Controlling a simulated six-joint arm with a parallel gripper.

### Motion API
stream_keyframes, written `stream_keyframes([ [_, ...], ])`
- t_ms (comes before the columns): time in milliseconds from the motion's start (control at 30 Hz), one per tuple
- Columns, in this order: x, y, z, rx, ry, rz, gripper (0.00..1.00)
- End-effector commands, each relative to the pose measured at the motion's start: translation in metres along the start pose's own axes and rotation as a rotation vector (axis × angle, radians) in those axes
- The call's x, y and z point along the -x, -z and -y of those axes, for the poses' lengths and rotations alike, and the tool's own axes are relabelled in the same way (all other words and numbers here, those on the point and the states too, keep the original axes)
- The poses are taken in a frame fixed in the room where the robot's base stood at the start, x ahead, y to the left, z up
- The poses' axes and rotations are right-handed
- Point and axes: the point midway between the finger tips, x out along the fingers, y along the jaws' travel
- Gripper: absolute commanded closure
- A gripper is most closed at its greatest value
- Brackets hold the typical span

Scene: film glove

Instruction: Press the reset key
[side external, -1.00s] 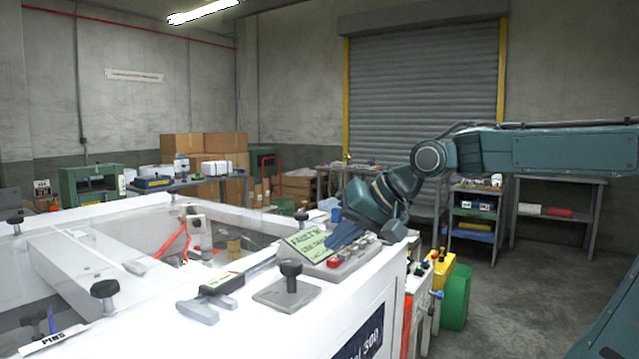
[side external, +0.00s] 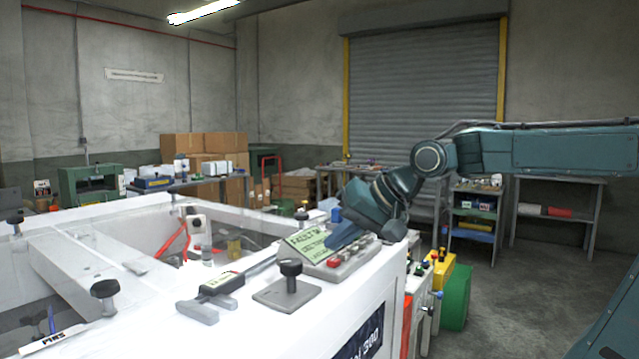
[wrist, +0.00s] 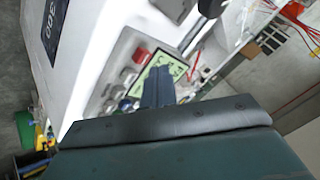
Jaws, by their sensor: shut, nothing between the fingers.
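A grey key panel (side external: 352,258) lies on the white machine's top near its right corner. It carries a red key (side external: 333,262) and several pale keys. In the wrist view the panel (wrist: 112,92) shows its red key (wrist: 142,54) and round grey keys, some hidden by my gripper. I cannot read which key is reset. My gripper (side external: 334,242) is shut and empty, its fingers low over the panel, beside a green label card (side external: 303,243). In the wrist view the shut fingers (wrist: 158,72) overlap the green display or card (wrist: 172,68). Whether they touch a key is unclear.
The machine's open well (side external: 215,238) lies behind. A yellow box (side external: 440,272) and green bin (side external: 457,295) are off the right edge.

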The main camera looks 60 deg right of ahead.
Motion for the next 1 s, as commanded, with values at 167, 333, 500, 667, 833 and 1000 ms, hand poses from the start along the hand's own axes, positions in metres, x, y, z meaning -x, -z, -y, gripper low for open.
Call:
stream_keyframes([
  [167, -0.0013, -0.0011, -0.001, 0.0, 0.0, 0.001, 1.0],
  [333, -0.0043, -0.0032, -0.0032, -0.001, 0.0, 0.001, 1.0],
  [500, -0.006, -0.0043, -0.0043, 0.0, 0.0, 0.0, 1.0],
  [667, -0.006, -0.0043, -0.0043, 0.0, 0.0, 0.0, 1.0],
  [833, -0.0061, -0.0044, -0.0044, 0.0, 0.0, 0.0, 1.0],
  [1000, -0.0067, -0.0049, -0.0049, 0.0, 0.0, 0.0, 1.0],
])
